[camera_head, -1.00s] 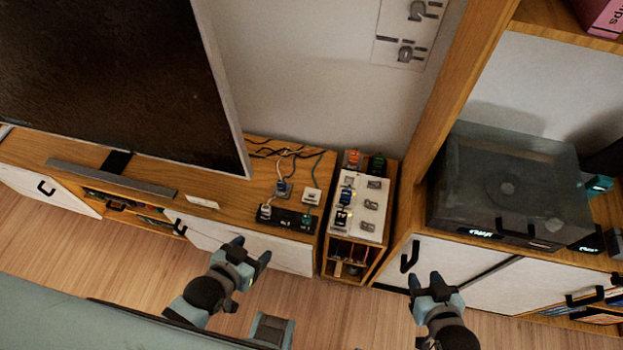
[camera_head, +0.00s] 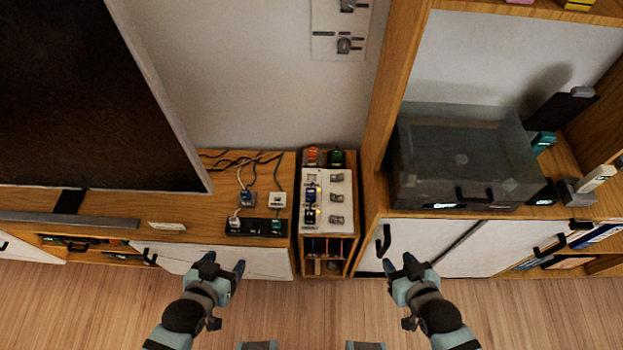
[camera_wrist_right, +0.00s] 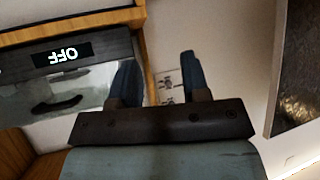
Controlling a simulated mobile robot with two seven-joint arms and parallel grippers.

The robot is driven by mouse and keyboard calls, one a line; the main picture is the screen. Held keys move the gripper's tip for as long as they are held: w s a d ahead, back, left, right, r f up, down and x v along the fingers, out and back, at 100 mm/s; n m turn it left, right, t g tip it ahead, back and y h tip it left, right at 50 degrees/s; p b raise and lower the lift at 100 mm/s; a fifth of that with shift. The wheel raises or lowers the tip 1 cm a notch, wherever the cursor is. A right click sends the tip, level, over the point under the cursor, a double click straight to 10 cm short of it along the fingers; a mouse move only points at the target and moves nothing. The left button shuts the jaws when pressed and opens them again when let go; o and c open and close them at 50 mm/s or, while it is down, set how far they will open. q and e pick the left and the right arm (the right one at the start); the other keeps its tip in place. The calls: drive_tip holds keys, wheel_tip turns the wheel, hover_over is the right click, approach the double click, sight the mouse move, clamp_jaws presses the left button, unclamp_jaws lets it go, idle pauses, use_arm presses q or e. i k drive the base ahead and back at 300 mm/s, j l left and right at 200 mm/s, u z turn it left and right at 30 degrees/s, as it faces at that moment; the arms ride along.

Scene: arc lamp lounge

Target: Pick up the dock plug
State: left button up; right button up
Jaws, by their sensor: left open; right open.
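I cannot tell which plug is the dock plug. On the low wooden cabinet, a black strip (camera_head: 254,228) carries a white plug (camera_head: 234,220) and a teal plug (camera_head: 277,227). Behind it are a blue-grey plug piece (camera_head: 248,198) and a white square block (camera_head: 277,199). On a white panel (camera_head: 326,222) to the right sit blue plugs (camera_head: 311,195) and several grey sockets. My left gripper (camera_head: 224,264) is open and empty, in front of the cabinet, below the strip. My right gripper (camera_head: 400,264) is open and empty, right of the panel; its fingers show in the right wrist view (camera_wrist_right: 160,80).
A large dark screen (camera_head: 70,90) stands at left. A wooden shelf unit at right holds a translucent-lidded box (camera_head: 465,155). Orange (camera_head: 312,156) and green (camera_head: 336,157) items sit behind the panel. Open wooden floor (camera_head: 270,305) lies in front.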

sight(313, 152)
drive_tip(key=i+j, duration=0.1)
drive_tip(key=j, duration=0.3)
drive_tip(key=i+j, duration=0.1)
drive_tip(key=j, duration=0.3)
drive_tip(key=i+j, duration=0.1)
drive_tip(key=j, duration=0.25)
drive_tip(key=i+j, duration=0.1)
drive_tip(key=j, duration=0.3)
